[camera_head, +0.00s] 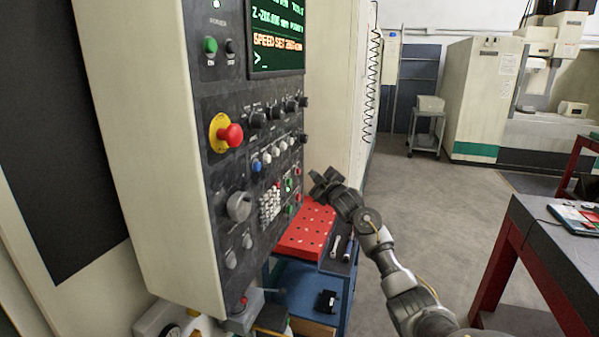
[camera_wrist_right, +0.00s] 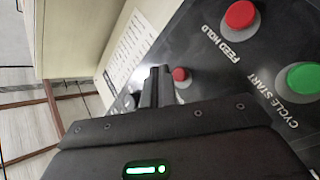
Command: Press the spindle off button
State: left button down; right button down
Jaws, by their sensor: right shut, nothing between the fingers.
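The control panel (camera_head: 262,130) is a dark face on a pale cabinet, with knobs, keys and coloured buttons. My right gripper (camera_head: 319,182) is in front of its lower right side, fingers shut and empty. In the right wrist view the closed fingertips (camera_wrist_right: 161,72) are close beside a small red button (camera_wrist_right: 181,74); I cannot tell whether they touch it. Its label cannot be read, so I cannot confirm it is the spindle off button. A larger red FEED HOLD button (camera_wrist_right: 240,15) and a green CYCLE START button (camera_wrist_right: 301,79) are to the right. My left gripper is not in view.
A red mushroom button (camera_head: 231,135) on a yellow ring sticks out at the panel's left. A blue cart (camera_head: 308,275) with a red top (camera_head: 308,229) stands below the gripper. A dark-topped table (camera_head: 550,245) is at the right. The floor between is clear.

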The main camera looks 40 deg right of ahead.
jog(key=shift+s+d+p, duration=0.2)
jog(key=shift+s+d, duration=0.35)
jog(key=shift+s, duration=0.2)
jog(key=shift+s+d+p, duration=0.2)
jog(key=shift+s+d, duration=0.3)
jog(key=shift+s, duration=0.25)
jog(key=shift+r, duration=0.1)
